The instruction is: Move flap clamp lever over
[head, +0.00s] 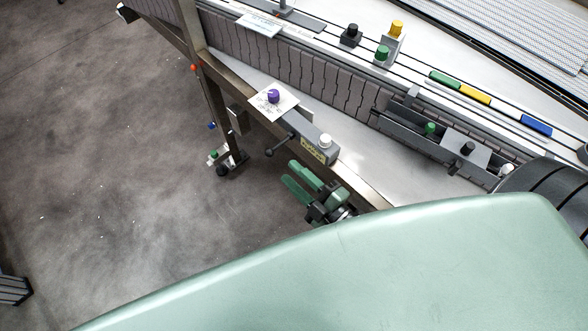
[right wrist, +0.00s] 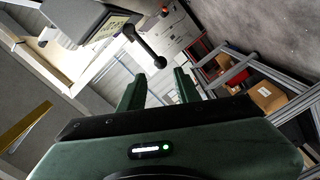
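The clamp lever (head: 280,146) is a thin black rod with a ball knob at its free end. It sticks out from the side of a grey block (head: 318,151) with a yellowish label, on the conveyor frame's near edge. The right wrist view also shows the lever (right wrist: 146,48) hanging from the grey block (right wrist: 75,18), beyond the fingertips. My right gripper (head: 288,172) is green, open and empty, just below the lever in the head view. Its two fingers (right wrist: 160,76) stand apart and do not touch the lever. My left gripper is not in view.
A purple knob (head: 273,96) sits on a white plate beside the block. The metal frame rail (head: 362,187) runs close to my right gripper. A dark trough (head: 400,127) with knobs lies farther back. Open floor (head: 130,170) is at the left.

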